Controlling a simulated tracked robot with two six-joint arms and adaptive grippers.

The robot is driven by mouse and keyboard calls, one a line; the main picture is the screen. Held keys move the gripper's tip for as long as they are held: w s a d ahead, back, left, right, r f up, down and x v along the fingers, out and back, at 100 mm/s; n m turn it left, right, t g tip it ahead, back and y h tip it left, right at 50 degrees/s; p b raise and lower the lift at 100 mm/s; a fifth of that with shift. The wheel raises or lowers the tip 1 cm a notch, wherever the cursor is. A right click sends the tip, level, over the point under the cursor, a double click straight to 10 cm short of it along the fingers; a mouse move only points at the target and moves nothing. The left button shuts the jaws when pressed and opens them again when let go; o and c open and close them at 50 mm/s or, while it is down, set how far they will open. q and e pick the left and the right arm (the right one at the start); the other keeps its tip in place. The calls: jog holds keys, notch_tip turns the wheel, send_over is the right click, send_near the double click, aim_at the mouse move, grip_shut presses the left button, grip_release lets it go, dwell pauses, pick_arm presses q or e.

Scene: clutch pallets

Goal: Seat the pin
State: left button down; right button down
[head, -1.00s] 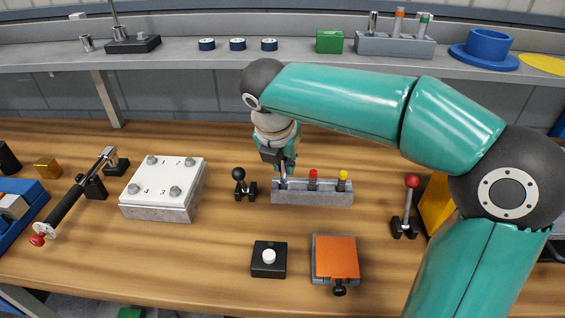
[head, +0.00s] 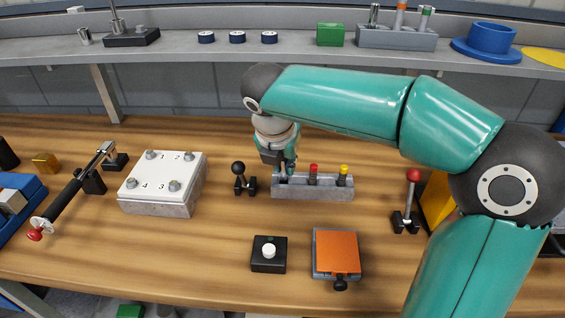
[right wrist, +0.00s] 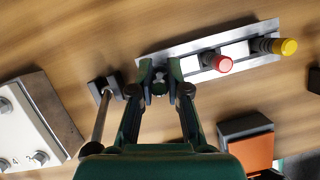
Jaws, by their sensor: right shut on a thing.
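A grey pin block (head: 325,193) stands on the bench. A red-topped pin (head: 313,172) stands upright in its middle and a yellow-topped pin (head: 343,176) near its right end. My right gripper (head: 284,172) is at the left end of the block, pointing down. In the right wrist view its fingers (right wrist: 160,83) are closed around a small dark pin (right wrist: 159,88) beside the left end of the block. The fingers hide most of this pin, and I cannot tell how deep it sits. My left gripper is not in view.
A black-knobbed lever (head: 239,170) stands just left of the block and a red-knobbed lever (head: 412,178) to its right. A white-topped plate box (head: 150,195), a black button box (head: 268,262) and an orange-lidded box (head: 336,250) are nearby. The shelf (head: 180,62) runs behind.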

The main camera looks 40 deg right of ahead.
jog(key=shift+f+b, duration=0.3)
jog(key=shift+f, duration=0.35)
jog(key=c, duration=0.7)
grip_release()
jog(key=shift+o, duration=0.2)
notch_tip(320, 180, up, 7)
jog(key=p, duration=0.7)
jog(key=shift+p, duration=0.3)
dwell(0.6)
